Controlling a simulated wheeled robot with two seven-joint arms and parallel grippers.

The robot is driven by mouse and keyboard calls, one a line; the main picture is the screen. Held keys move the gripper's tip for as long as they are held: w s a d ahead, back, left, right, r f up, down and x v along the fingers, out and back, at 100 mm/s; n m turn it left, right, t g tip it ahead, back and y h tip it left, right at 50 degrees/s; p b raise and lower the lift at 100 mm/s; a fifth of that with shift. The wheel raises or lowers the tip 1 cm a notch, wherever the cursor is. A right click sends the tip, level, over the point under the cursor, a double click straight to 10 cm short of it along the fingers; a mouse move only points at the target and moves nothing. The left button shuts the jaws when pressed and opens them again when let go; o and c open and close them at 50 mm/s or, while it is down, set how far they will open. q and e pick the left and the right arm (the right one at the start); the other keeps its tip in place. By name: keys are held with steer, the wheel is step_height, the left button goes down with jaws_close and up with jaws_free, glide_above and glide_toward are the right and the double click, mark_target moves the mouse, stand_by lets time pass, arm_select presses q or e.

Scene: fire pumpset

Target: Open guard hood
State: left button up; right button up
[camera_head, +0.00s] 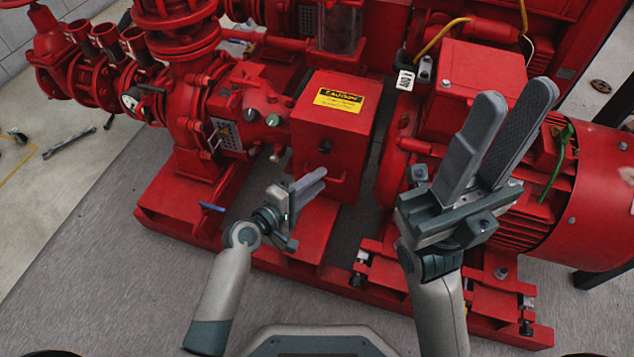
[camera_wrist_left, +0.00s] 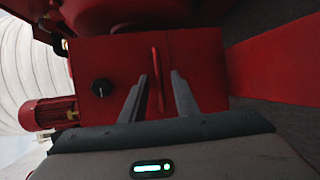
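The guard hood (camera_head: 330,125) is a red box with a yellow caution label on its sloping top, in the middle of the head view. It looks shut. A black knob (camera_head: 325,147) and a thin red handle (camera_wrist_left: 158,78) are on its front face. My left gripper (camera_head: 317,180) is in front of the hood, pointing at the handle. In the left wrist view its fingers (camera_wrist_left: 160,85) are apart, with the handle appearing between them. Whether they touch it is unclear. My right gripper (camera_head: 514,93) is raised at the right, its fingers apart and empty.
A large red motor (camera_head: 575,205) stands to the right, partly behind my right gripper. Red pump pipework and valves (camera_head: 185,75) stand to the left. The red base frame (camera_head: 175,208) runs along the front. Grey floor (camera_head: 90,230) is free at the lower left.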

arm_select(q)
steer(key=shift+w+d, duration=0.2)
steer(key=shift+d, duration=0.05)
steer(key=shift+c, duration=0.3)
jaws_close()
steer(key=shift+s+a+r+p, duration=0.1)
steer(key=shift+s+r+p, duration=0.25)
steer(key=shift+p, duration=0.85)
